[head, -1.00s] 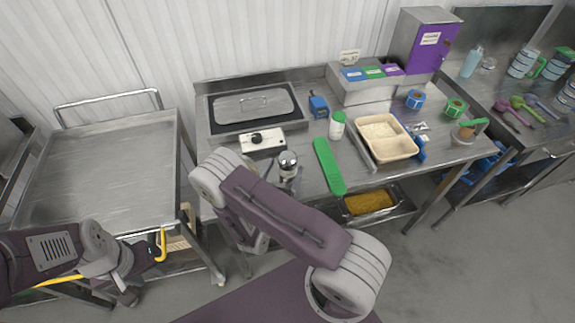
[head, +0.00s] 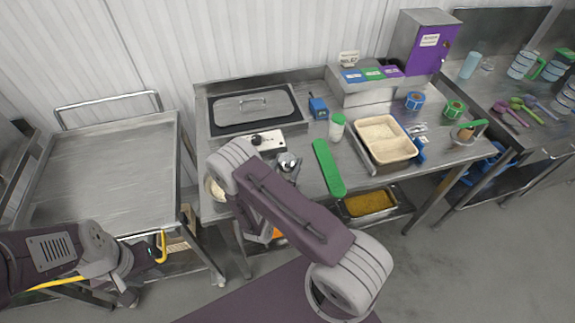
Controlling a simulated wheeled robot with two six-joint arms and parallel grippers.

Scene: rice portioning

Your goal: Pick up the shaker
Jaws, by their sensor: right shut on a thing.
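A silver metal shaker (head: 287,161) is at the front of the steel table, left of the green board. My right gripper (head: 291,171) is shut on it; my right arm's links hide much of the fingers and the shaker's lower part. I cannot tell whether the shaker touches the table. My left gripper (head: 128,292) is low at the left, beside the empty cart and away from the shaker. Its fingers are too small and dark to tell whether they are open.
A green board (head: 328,168), a green-lidded jar (head: 337,128) and a beige tray (head: 386,141) stand right of the shaker. A white scale (head: 267,141) and a lidded black pan (head: 249,106) lie behind it. The left cart (head: 100,170) is empty.

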